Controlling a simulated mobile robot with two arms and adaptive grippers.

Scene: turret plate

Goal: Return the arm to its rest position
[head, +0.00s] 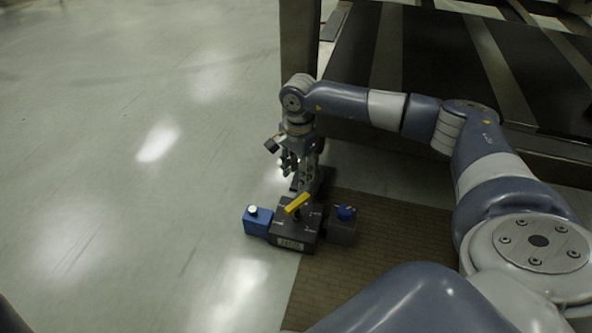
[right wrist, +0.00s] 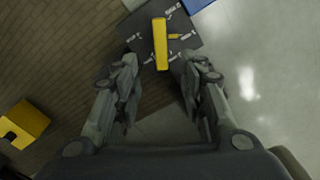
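The dark turret plate (head: 295,237) stands on the floor at the edge of a brown mat, with white markings on top and a yellow bar handle (head: 297,204). My right gripper (head: 301,184) points down just behind and above the handle. In the right wrist view its two fingers (right wrist: 163,85) are apart with nothing between them. The yellow handle (right wrist: 160,44) lies beyond the fingertips, and the plate's marked top (right wrist: 143,47) is around it. My left gripper is not in view.
A blue block with a white knob (head: 258,221) sits left of the plate; a dark box with a blue knob (head: 341,228) sits right. A dark rack (head: 400,50) stands behind my arm. A yellow block (right wrist: 22,124) shows in the right wrist view. The pale floor (head: 120,180) at left is clear.

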